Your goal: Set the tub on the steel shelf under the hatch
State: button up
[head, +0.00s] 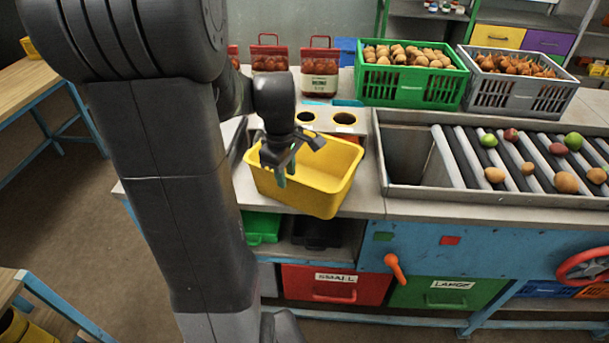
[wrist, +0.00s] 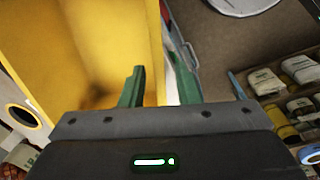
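The yellow tub (head: 327,197) sits at the front edge of the grey bench top, open side up. It looks empty where its inside shows. My gripper (head: 286,172) is over the tub's left part, pointing down. In the wrist view the green fingers (wrist: 158,90) are apart, with the tub's yellow wall (wrist: 152,45) between them. One finger is over the inside, the other outside; a gap shows beside the wall. A grey shelf space (head: 292,250) shows under the bench, partly hidden by the tub. I cannot tell whether it is the steel shelf.
Green (head: 262,228) and black (head: 318,233) bins stand under the bench. A plate with round holes (head: 340,128) lies behind the tub. Green (head: 440,88) and grey (head: 520,97) crates of produce stand at the back. A roller conveyor (head: 480,190) is right. An orange lever (head: 396,266) sticks out in front.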

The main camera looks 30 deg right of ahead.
aim_at(289, 192)
jog(key=shift+w+d+f+p, duration=0.1)
jog(key=shift+d+f+p, duration=0.1)
jog(key=shift+f, duration=1.1)
jog(key=shift+w+d+f+p, duration=0.1)
jog(key=shift+d+f+p, duration=0.05)
jog(key=shift+f, duration=1.1)
grip_shut()
